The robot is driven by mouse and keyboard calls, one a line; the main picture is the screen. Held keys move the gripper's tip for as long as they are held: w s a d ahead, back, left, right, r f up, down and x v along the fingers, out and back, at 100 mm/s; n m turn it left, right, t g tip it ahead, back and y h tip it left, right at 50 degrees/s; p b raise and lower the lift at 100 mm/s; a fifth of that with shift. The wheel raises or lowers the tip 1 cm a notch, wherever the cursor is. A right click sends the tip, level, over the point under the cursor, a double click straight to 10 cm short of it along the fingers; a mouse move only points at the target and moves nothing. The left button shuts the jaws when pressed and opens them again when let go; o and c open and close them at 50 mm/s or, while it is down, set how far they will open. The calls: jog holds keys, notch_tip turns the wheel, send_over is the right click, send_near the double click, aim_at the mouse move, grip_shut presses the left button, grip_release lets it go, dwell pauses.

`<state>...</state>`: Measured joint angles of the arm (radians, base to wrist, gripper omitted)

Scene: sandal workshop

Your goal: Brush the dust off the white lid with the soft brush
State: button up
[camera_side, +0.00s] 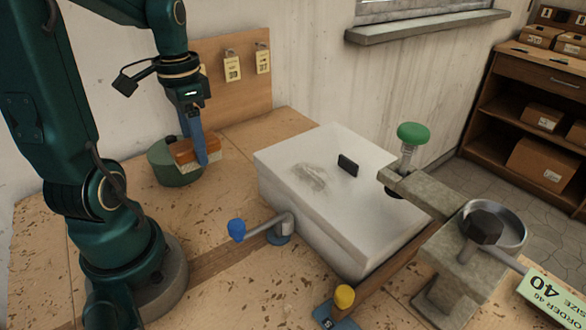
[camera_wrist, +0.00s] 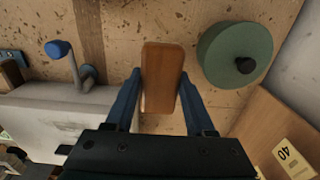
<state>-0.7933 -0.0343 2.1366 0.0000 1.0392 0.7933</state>
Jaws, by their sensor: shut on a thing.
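The white lid (camera_side: 330,223) tops a pale box in the middle of the bench, with a black handle (camera_side: 347,165) on it. A grey dust patch (camera_side: 311,177) lies on the lid, left of the handle. My gripper (camera_side: 202,160) is shut on the wooden-backed brush (camera_side: 184,152), left of the box. Its pale bristles (camera_side: 206,165) point down. In the wrist view the brush's brown back (camera_wrist: 161,75) sits between my two blue fingers, and part of the white lid (camera_wrist: 35,118) shows at the left. Whether the bristles touch anything below is unclear.
A round green lidded pot (camera_side: 168,172) stands behind the brush. A blue-knobbed lever (camera_side: 237,229) is at the box's near left side. A green-knobbed clamp (camera_side: 413,133) reaches over the box's right corner. A yellow-knobbed clamp (camera_side: 344,297) is in front.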

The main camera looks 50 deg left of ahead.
aim_at(211, 135)
jog(key=shift+c, duration=1.4)
jog(key=shift+s+d+m, duration=0.15)
jog(key=shift+m, duration=0.15)
jog(key=w+r+m, duration=0.3)
jog(key=shift+w+r+m, duration=0.3)
jog(key=w+d+r+m, duration=0.5)
jog(key=w+d+m, duration=0.5)
jog(key=d+m, duration=0.1)
jog(key=w+d+f+m, duration=0.1)
jog(key=d+f+m, duration=0.15)
jog(key=d, duration=0.65)
jog(key=shift+w+a+f, duration=0.1)
jog(key=shift+a+f, duration=0.05)
jog(key=shift+f, duration=1.05)
jog(key=shift+w+a+f, duration=0.1)
jog(key=shift+f, duration=1.1)
